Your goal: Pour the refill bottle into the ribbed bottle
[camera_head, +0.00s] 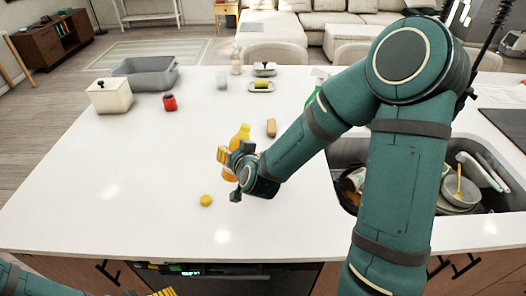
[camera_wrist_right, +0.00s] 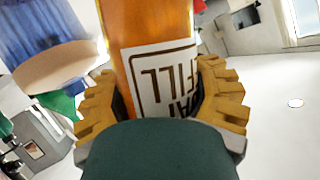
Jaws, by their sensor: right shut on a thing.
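The orange refill bottle (camera_head: 241,134) stands over the middle of the white counter in the head view, partly hidden by my right gripper (camera_head: 232,172). My right gripper is shut on it. In the right wrist view the bottle (camera_wrist_right: 118,50), with a white label reading "REFILL", sits between the yellow ribbed fingers (camera_wrist_right: 165,100). I cannot tell whether its base touches the counter. A small clear bottle (camera_head: 236,62) stands at the far edge and a pale translucent container (camera_head: 222,80) nearer; I cannot tell which is ribbed. Only yellow fingertips of my left gripper (camera_head: 162,292) show at the bottom edge.
A yellow cap (camera_head: 206,200) lies on the counter in front. A sink with dishes (camera_head: 460,190) is right.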

